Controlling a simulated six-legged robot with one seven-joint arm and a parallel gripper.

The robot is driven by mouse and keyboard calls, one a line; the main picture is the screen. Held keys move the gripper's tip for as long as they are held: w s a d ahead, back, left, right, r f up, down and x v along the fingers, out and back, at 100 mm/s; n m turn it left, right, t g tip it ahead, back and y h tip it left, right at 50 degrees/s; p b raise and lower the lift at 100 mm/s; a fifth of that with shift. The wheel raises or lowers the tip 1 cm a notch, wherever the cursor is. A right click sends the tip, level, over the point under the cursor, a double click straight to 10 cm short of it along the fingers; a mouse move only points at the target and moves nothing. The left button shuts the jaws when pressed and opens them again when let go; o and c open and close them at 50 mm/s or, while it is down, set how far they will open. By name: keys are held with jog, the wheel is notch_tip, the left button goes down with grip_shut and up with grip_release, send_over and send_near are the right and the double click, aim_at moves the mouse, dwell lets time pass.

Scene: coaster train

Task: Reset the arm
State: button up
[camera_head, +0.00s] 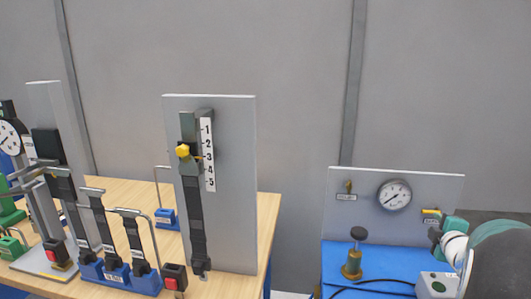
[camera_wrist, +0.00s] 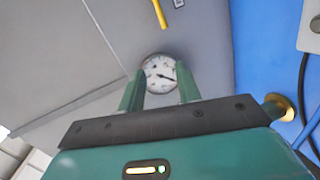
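My gripper (camera_wrist: 161,90) fills the lower part of the wrist view, with two green fingers apart and nothing between them that I can see held. A round white gauge (camera_wrist: 160,74) shows beyond the gap between the fingers. In the head view my arm is at the lower right edge, and its green and white parts sit close in front of the right panel (camera_head: 350,215). The same gauge (camera_head: 394,195) is mounted on that panel, to the left of my arm. The fingertips are not clear in the head view.
A yellow handle (camera_head: 431,212) is on the right panel. A brass-based black knob (camera_head: 353,257) and a cable stand on the blue surface (camera_head: 385,262). A wooden table (camera_head: 262,215) at left holds an upright numbered panel (camera_head: 235,185), belts and blue blocks. A gap separates the tables.

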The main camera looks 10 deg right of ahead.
jog(key=s+a+r+m+g, duration=0.2)
jog(key=s+a+m, duration=0.15)
jog(key=a, duration=0.55)
jog(key=s+a+r+m+g, duration=0.2)
jog(key=a+m, duration=0.3)
jog(key=a, duration=0.5)
jog(key=s+a+f+m+g+y, duration=0.1)
jog(key=s+a+f+g+y, duration=0.1)
jog(key=s+a, duration=0.6)
jog(key=s+a+f+m+g+y, duration=0.2)
jog(key=s+a+y, duration=0.1)
jog(key=s+a, duration=0.6)
jog(key=a, duration=0.4)
jog(key=shift+g+y, duration=0.3)
jog(key=shift+y, duration=0.1)
jog(key=shift+d+m, duration=0.1)
jog(key=shift+m, duration=0.15)
